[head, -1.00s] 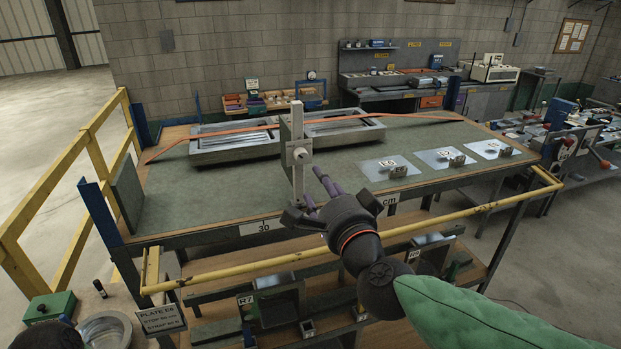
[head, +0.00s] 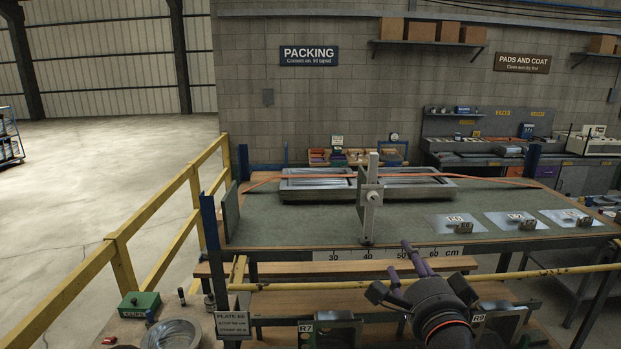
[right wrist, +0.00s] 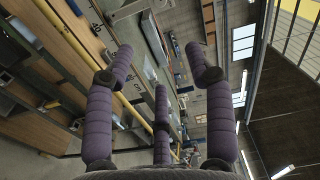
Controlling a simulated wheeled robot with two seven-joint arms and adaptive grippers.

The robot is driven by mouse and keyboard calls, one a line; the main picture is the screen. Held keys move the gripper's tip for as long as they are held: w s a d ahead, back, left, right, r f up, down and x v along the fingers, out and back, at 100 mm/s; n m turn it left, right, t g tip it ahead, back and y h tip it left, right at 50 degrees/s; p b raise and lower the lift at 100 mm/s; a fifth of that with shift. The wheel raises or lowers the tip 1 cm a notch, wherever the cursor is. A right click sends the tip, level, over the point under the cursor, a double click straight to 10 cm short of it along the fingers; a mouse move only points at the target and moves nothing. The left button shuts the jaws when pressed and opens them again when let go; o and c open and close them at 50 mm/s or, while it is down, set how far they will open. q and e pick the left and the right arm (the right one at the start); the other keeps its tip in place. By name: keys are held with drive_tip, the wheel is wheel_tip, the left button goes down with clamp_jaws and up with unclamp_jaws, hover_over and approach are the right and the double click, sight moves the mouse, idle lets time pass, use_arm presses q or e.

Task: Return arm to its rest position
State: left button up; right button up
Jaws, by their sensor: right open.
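My right gripper (head: 398,274) is in the lower right of the head view, in front of the bench's front edge. Its purple fingers are spread open and hold nothing. In the right wrist view the open fingers (right wrist: 160,85) point out over the room, with free space between them. The green-topped bench (head: 300,222) lies beyond the gripper in the head view. A pale upright post with a clamp block (head: 371,196) stands at the bench's front edge, left of and behind the gripper. My left gripper is not in view.
A yellow rail (head: 560,273) runs along the bench front, close to the gripper. Yellow guard railing (head: 125,268) stands at left. Plates with small blocks (head: 516,224) lie at right.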

drive_tip(key=w+a+f+n+g+b, duration=0.1)
drive_tip(key=f+n+g+b, duration=0.25)
drive_tip(key=f, duration=1.35)
drive_tip(key=w+a+f+n+g+y+b, duration=0.15)
drive_tip(key=f+b, duration=0.35)
drive_tip(key=f, duration=1.2)
drive_tip(key=w+a+f+n+g+h+b, duration=0.1)
drive_tip(key=f+n+g+b, duration=0.25)
drive_tip(key=f, duration=1.35)
use_arm(q)
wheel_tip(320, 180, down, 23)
drive_tip(key=b, duration=1.1)
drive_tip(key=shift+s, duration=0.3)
use_arm(e)
drive_tip(key=s+a+f+n+g+y, duration=0.1)
drive_tip(key=s+f+g, duration=0.2)
drive_tip(key=s+f, duration=0.5)
drive_tip(key=s+a+f+n+g+y, duration=0.1)
drive_tip(key=s+f, duration=0.6)
drive_tip(key=f, duration=1)
drive_tip(key=s+a+f+n+g+y, duration=0.1)
drive_tip(key=s+f+g, duration=0.4)
drive_tip(key=f, duration=0.8)
drive_tip(key=s+a+n, duration=0.1)
drive_tip(key=s, duration=0.2)
drive_tip(key=shift+s, duration=0.3)
